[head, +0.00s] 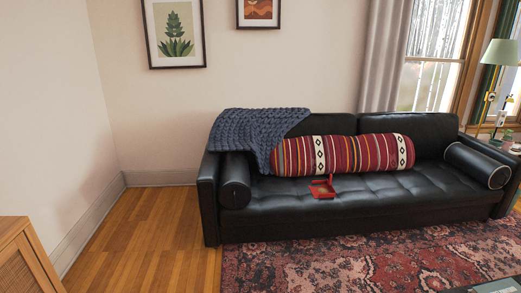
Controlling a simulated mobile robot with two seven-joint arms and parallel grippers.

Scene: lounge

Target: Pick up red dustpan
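A small red dustpan (322,187) lies on the seat of the black leather sofa (420,190), left of the seat's middle. It sits in front of the striped bolster (345,153) and has an upright part. Neither of my grippers is in the head view.
A blue knitted blanket (255,130) hangs over the sofa's left back. A patterned rug (350,260) lies before the sofa. A wooden cabinet (25,255) stands at lower left, and a dark table edge (495,287) shows at lower right. Wood floor (150,245) is clear on the left.

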